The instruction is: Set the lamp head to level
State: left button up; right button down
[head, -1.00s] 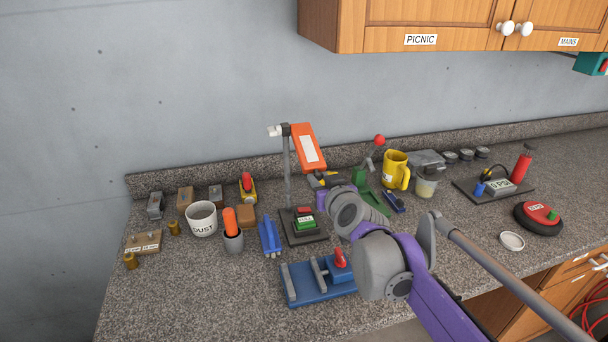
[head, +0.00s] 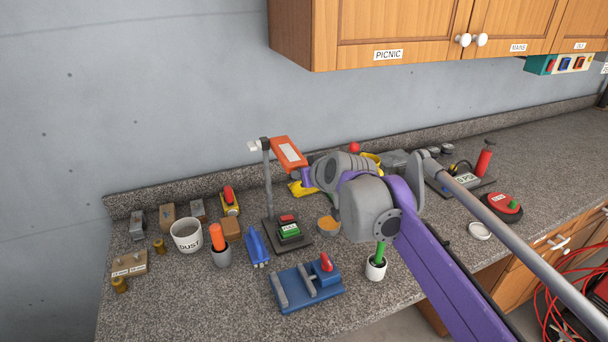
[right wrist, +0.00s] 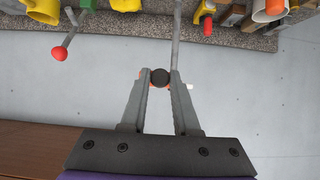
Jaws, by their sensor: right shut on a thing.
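The lamp stands on the counter, with a grey post (head: 268,180) on a dark base (head: 291,240) that carries a red and a green button. Its orange lamp head (head: 290,153) has a pale panel and slopes down to the right from the post top. My right gripper is at the lamp head's far end, mostly hidden behind my own arm in the head view. In the right wrist view its fingers (right wrist: 160,77) close around a dark round end piece with orange edges showing beside it. My left gripper is out of view.
A blue clamp-like fixture (head: 307,286), a white DUST cup (head: 186,235) and a grey cup (head: 220,254) with an orange handle stand near the lamp. A small pot (head: 376,267) with a green stem is below my arm. Cabinets (head: 380,30) hang above.

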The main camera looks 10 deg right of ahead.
jog(key=shift+r, duration=0.2)
dwell(0.3)
jog(key=c, duration=0.7)
grip_release()
jog(key=shift+o, duration=0.2)
jog(key=shift+s, duration=0.1)
jog(key=v, duration=1)
jog(key=shift+s+r, duration=0.25)
jog(key=shift+r, duration=0.05)
jog(key=shift+d+f, duration=0.1)
